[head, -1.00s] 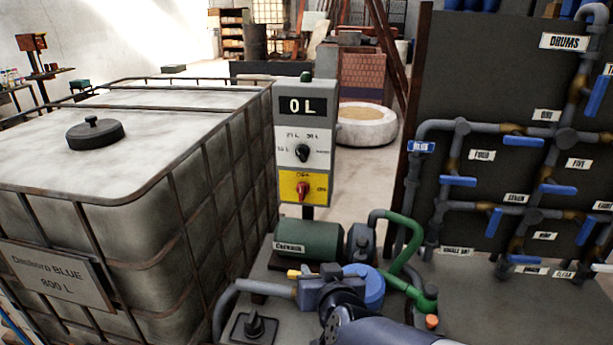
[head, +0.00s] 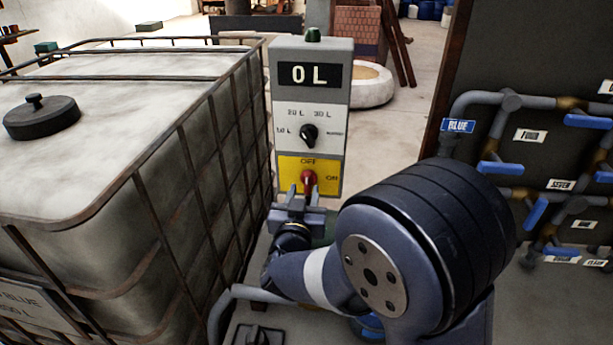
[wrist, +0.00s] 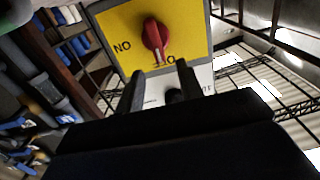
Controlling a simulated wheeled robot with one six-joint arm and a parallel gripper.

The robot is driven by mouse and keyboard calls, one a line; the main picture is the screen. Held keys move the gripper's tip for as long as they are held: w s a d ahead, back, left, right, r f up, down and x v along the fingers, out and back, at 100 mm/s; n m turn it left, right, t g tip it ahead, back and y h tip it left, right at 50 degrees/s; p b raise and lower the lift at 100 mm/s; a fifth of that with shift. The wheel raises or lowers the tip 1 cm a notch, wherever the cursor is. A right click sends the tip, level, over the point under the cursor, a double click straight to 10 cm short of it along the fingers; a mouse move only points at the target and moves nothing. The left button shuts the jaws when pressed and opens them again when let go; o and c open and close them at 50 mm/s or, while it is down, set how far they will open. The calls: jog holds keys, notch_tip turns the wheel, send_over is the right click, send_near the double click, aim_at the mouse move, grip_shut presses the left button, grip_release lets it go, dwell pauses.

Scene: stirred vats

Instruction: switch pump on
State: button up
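The pump control box (head: 341,110) stands on a post behind the pump, with a display reading "0 L". On its yellow panel is a red rotary switch (head: 309,180), its handle upright toward OFF; ON is marked at its right. The red switch (wrist: 154,36) shows inverted in the wrist view, ahead of the fingertips. My gripper (head: 300,191) is just in front of the lower yellow panel. Its two fingers (wrist: 160,70) are apart with nothing between them. Whether a fingertip touches the switch I cannot tell. My arm hides most of the pump.
A black selector (head: 309,133) sits above the yellow panel. A caged white tank (head: 120,150) with a black lid (head: 41,117) stands close on the left. Pipes with blue valve handles (head: 501,168) fill the board at right. Open floor lies behind the box.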

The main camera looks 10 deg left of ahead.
aim_at(307, 178)
jog(key=w, duration=0.5)
jog(key=shift+w+a+p, duration=0.15)
jog(key=shift+p, duration=0.25)
jog(key=shift+c, duration=0.4)
